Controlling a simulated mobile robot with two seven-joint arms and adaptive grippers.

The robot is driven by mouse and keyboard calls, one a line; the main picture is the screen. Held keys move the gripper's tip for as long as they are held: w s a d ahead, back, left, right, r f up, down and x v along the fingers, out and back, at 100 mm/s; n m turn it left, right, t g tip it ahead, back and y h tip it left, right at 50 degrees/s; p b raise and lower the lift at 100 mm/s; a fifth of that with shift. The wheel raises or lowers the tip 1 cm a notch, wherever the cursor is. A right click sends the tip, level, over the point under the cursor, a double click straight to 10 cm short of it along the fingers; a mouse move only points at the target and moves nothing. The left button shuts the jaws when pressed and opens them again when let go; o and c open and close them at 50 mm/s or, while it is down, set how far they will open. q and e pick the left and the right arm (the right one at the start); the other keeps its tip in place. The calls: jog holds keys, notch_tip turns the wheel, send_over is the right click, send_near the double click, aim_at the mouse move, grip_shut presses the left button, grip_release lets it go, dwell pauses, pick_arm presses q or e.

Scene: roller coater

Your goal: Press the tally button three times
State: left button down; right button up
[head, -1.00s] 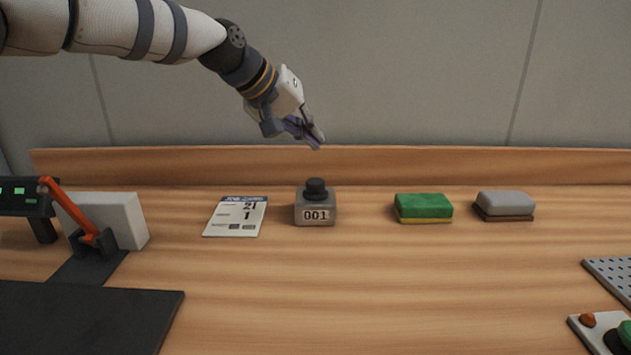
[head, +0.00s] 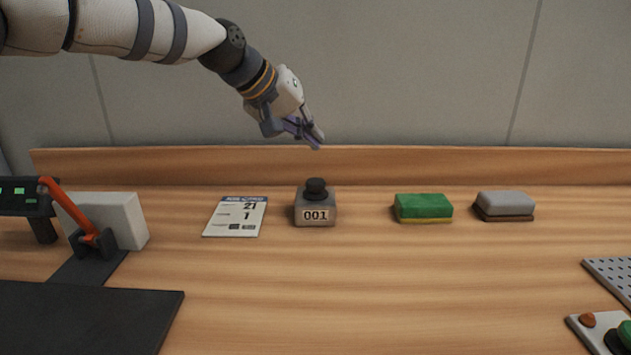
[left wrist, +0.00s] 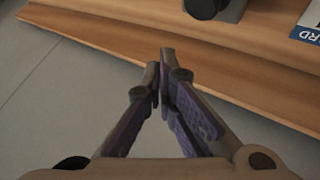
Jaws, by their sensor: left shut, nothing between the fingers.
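The tally counter (head: 315,215) is a small grey box with a black round button (head: 315,187) on top, and its display reads 001. It stands on the wooden bench. In the left wrist view the counter's button (left wrist: 203,6) is cut off at the top edge. My left gripper (head: 317,146) is shut and empty, pointing down, in the air above the counter and apart from it. In the left wrist view its fingertips (left wrist: 162,62) are close together over the bench's back ledge. My right gripper is in neither view.
A printed job card (head: 235,216) lies left of the counter. A green sponge (head: 423,206) and a grey block (head: 505,204) lie to the right. An orange lever (head: 72,213) stands at the left, a button panel (head: 588,322) at lower right. The bench's middle front is clear.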

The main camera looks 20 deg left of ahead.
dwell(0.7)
pick_arm(q)
jog(key=w+d+r+n+t+h, duration=0.1)
jog(key=w+d+r+n+t, duration=0.15)
jog(key=r+n+t, duration=0.35)
jog(key=w+d+r+n+t+h, duration=0.1)
jog(key=w+d+r+n, duration=0.15)
jog(key=r, duration=0.45)
jog(key=n+g+y, duration=0.6)
jog(key=n, duration=0.8)
send_over(319, 182)
notch_tip(319, 182, down, 9)
jog(key=shift+s+f, duration=0.1)
jog(key=shift+f, duration=0.1)
jog(key=shift+f, duration=4.3)
